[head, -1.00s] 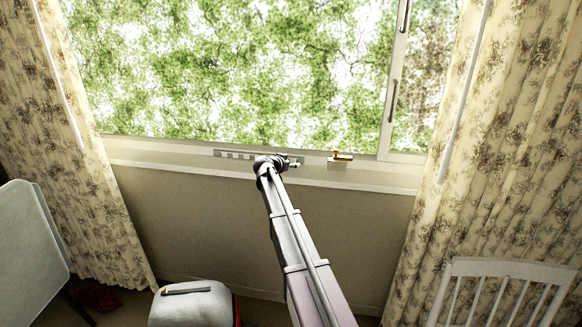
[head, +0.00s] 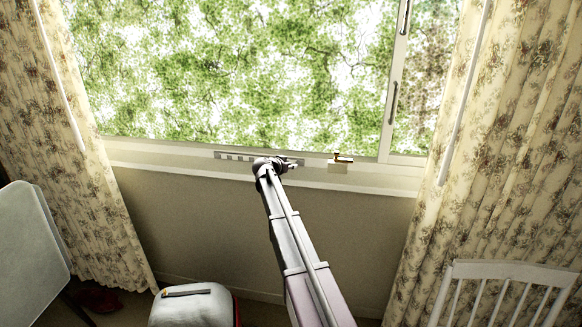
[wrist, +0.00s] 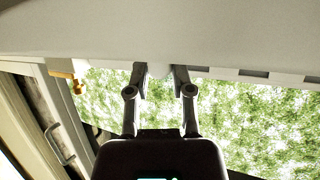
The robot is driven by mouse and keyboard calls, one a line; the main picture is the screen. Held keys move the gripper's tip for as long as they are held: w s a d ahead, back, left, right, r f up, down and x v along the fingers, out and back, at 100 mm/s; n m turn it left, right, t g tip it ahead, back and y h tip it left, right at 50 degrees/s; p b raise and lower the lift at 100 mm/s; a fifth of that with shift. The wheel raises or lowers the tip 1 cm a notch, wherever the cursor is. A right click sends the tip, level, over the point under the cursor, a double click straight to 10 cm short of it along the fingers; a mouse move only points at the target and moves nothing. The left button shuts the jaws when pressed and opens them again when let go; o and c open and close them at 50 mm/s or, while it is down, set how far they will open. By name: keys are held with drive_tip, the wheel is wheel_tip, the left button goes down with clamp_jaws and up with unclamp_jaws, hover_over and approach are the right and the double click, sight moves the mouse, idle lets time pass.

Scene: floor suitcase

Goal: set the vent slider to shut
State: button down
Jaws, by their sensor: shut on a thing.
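The slider's exact setting is hard to tell.
A brass latch (head: 342,158) on a pale block is right of my gripper. Floral curtains (head: 505,130) hang at both sides. Below are a suitcase (head: 193,305), a white chair (head: 510,272) and a pale panel (head: 28,240) at the left.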

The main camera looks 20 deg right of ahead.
drive_tip(key=shift+c, duration=2.4)
unclamp_jaws()
drive_tip(key=shift+w+a, duration=0.2)
drive_tip(key=shift+s+d, duration=0.15)
drive_tip(key=shift+s+d, duration=0.25)
drive_tip(key=shift+d, duration=0.05)
drive_tip(key=p+v, duration=0.5)
drive_tip(key=v, duration=0.9)
drive_tip(key=s+a+f+n+g+y+b, duration=0.1)
drive_tip(key=s+a+f+n+g+y, duration=0.1)
drive_tip(key=s+f, duration=0.4)
drive_tip(key=s+a+f+n+g+y+b, duration=0.1)
drive_tip(key=s+a+f+n+g+y, duration=0.1)
drive_tip(key=s, duration=1.2)
drive_tip(key=shift+a+f+n+g+y+b, duration=0.35)
drive_tip(key=shift+a+f+n+y, duration=0.65)
drive_tip(key=shift+a+f, duration=1)
drive_tip(key=shift+s+d+f, duration=0.15)
drive_tip(key=shift+d+f, duration=0.15)
